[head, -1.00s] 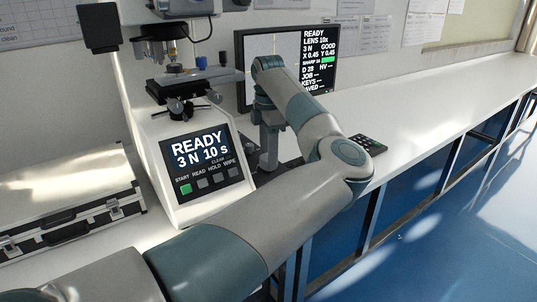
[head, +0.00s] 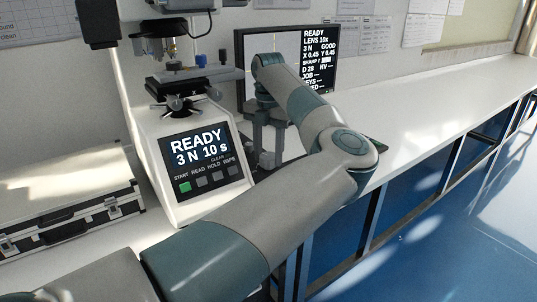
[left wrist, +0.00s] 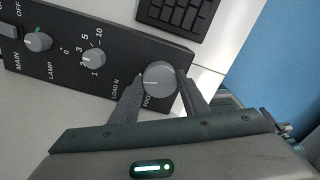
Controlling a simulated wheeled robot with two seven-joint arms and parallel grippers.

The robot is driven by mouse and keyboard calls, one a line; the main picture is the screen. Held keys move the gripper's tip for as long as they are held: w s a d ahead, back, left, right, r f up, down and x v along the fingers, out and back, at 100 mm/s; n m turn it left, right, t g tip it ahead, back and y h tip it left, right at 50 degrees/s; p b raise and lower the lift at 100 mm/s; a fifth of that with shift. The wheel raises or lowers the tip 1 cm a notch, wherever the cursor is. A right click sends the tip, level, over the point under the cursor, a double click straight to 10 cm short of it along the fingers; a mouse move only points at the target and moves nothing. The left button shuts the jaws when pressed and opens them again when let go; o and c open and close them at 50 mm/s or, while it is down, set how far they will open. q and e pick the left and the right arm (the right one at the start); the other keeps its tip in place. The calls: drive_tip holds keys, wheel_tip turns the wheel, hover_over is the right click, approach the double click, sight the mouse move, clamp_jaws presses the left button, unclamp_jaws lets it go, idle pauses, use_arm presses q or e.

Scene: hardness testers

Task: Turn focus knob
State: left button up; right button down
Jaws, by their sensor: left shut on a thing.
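The focus knob (left wrist: 159,78) is a round grey knob on a black control panel (left wrist: 108,68) in the left wrist view. My left gripper (left wrist: 160,84) has a finger on each side of the knob and is shut on it. The label beside the knob is partly covered by a finger. In the head view my left gripper (head: 262,158) reaches down to the right of the tester, and my arm hides most of the panel. The monitor (head: 318,60) shows READY, a lens line and a SHARP line with a pale bar. My right gripper is not in view.
The hardness tester (head: 190,205) stands left of my arm, its screen reading READY, 3 N 10 s. Load (left wrist: 93,58) and lamp (left wrist: 38,42) knobs sit along the panel. A keypad (left wrist: 180,14) lies close by. A case (head: 70,205) is at left; bench is clear at right.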

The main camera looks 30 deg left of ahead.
use_arm(q)
drive_tip(key=n, duration=0.4)
drive_tip(key=shift+n, duration=0.3)
drive_tip(key=n, duration=0.2)
drive_tip(key=shift+r+n, duration=0.1)
drive_tip(key=shift+n, duration=0.3)
drive_tip(key=n, duration=0.4)
drive_tip(key=shift+n, duration=0.3)
drive_tip(key=n, duration=0.3)
drive_tip(key=shift+n, duration=0.3)
drive_tip(key=n, duration=0.3)
drive_tip(key=shift+n, duration=0.3)
drive_tip(key=n, duration=0.4)
drive_tip(key=shift+n, duration=0.3)
drive_tip(key=n, duration=0.3)
drive_tip(key=shift+n+p, duration=0.3)
drive_tip(key=shift+n, duration=2)
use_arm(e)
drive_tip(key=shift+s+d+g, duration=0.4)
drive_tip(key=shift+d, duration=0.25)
